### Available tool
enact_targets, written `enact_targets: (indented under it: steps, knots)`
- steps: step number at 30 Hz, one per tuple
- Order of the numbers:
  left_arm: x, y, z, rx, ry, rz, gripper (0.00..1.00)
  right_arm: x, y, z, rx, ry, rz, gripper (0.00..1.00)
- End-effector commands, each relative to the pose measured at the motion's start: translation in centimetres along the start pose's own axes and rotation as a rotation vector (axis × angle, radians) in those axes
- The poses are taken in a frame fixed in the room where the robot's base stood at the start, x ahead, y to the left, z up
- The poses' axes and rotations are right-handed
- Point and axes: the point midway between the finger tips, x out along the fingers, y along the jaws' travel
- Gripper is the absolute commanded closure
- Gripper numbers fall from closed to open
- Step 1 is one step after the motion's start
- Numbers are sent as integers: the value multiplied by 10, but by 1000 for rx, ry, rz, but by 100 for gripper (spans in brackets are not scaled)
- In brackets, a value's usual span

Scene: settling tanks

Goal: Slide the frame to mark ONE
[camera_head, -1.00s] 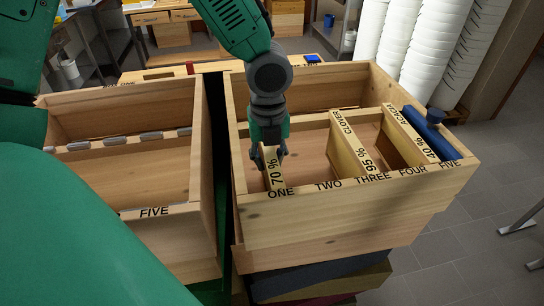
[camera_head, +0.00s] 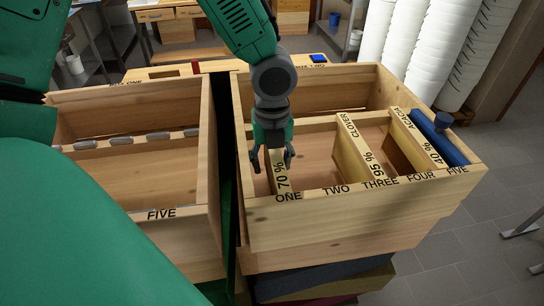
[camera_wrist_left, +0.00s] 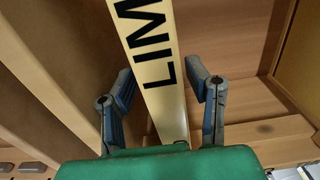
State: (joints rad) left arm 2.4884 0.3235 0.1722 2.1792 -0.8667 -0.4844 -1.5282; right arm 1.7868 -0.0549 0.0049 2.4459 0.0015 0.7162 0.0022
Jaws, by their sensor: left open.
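A wooden frame with "70 %" on its top bar (camera_head: 281,181) stands in the right-hand wooden box (camera_head: 350,215), its near end at the word ONE on the front rim. My left gripper (camera_head: 272,163) is above this frame, open, with a finger on either side of the bar. In the left wrist view the bar (camera_wrist_left: 168,108) bears the letters "LIM" and passes between the open fingers, with a gap on each side. The rest of the frame is hidden below. My right gripper is not in view.
Frames marked CLOVER 95 % (camera_head: 362,150) and ACACIA 40 % (camera_head: 420,140) stand farther right in the box. Another wooden box (camera_head: 130,190) stands left across a narrow gap.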

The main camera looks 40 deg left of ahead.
Motion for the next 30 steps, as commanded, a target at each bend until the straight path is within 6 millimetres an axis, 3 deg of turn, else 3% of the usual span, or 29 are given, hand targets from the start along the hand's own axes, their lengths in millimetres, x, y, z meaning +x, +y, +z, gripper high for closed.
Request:
enact_targets:
  steps: [18,30]
  knots:
    - [-105,1,4,-1,3,-1,56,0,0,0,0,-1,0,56]
    - [-116,1,3,-1,5,2,56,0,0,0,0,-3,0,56]
